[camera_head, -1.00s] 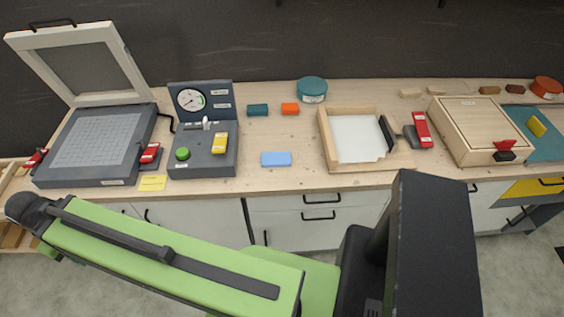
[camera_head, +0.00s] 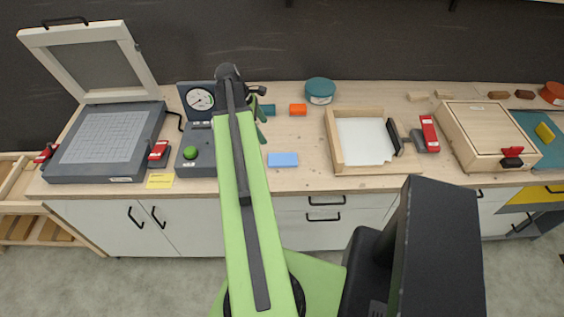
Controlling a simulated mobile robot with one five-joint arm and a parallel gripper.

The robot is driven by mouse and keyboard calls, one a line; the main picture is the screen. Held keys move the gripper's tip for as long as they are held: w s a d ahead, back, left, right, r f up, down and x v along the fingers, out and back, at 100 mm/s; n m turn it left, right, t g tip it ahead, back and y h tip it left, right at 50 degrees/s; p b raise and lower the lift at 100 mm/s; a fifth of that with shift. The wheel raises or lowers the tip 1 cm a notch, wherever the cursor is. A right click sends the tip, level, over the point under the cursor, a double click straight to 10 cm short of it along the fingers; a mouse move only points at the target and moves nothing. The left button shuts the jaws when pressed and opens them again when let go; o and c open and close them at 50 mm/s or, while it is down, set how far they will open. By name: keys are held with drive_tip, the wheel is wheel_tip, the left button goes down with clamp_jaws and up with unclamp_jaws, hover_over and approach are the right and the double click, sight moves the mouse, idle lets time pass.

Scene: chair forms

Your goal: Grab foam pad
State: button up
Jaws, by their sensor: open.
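A light blue flat rectangular pad (camera_head: 282,159), which looks like the foam pad, lies on the wooden worktop near its front edge, right of the dark gauge box. My gripper (camera_head: 261,112) is open and partly hidden behind the end of my green arm. It is over the worktop, behind and left of the blue pad in the picture, near a teal block (camera_head: 268,109). Nothing shows between its fingers, and its height above the worktop is hard to tell.
The gauge box (camera_head: 199,97) is left of the pad, and a wooden tray (camera_head: 336,150) with a white sheet is right. The worktop around the pad is clear.

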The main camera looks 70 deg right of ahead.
drive_tip(key=b, duration=1.1)
approach(283, 159)
drive_tip(key=x, duration=0.2)
drive_tip(key=shift+f, duration=0.35)
drive_tip(key=shift+s+d+f, duration=0.15)
drive_tip(key=shift+s, duration=0.05)
drive_tip(key=b+x, duration=0.5)
drive_tip(key=shift+f, duration=0.2)
drive_tip(key=shift+r, duration=0.2)
drive_tip(key=c, duration=1.4)
